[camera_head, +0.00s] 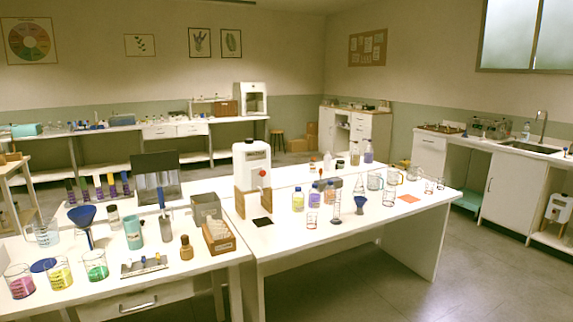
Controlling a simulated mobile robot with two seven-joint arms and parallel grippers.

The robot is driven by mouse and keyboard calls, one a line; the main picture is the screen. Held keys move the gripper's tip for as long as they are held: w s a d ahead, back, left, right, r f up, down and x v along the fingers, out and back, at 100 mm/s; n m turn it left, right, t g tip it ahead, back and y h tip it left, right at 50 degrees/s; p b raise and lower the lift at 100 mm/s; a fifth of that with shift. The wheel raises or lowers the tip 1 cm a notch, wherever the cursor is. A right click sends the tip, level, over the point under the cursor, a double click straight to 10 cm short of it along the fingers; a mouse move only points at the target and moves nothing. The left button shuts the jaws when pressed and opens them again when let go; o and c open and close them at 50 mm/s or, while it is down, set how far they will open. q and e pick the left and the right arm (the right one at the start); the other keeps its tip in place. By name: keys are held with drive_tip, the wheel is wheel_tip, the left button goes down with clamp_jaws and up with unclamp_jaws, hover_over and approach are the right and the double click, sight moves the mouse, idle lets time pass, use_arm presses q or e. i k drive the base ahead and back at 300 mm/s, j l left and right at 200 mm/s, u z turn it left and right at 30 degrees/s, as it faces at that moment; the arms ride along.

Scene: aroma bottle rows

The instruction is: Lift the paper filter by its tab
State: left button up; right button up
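A large blue funnel (82,216) stands upright on the left part of the near white table. I cannot make out a paper filter or a tab; the inside of both funnels is too small and dark to tell. Neither of my grippers shows in this view.
Beakers with pink (20,282), yellow (59,273) and green (95,265) liquid crowd the left front. A white canister (251,164) rises behind. The right table's front is bare.

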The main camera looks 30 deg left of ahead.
sight(216, 236)
drive_tip(key=u, duration=2.05)
drive_tip(key=i+l+u, duration=0.6)
drive_tip(key=l+u, duration=0.25)
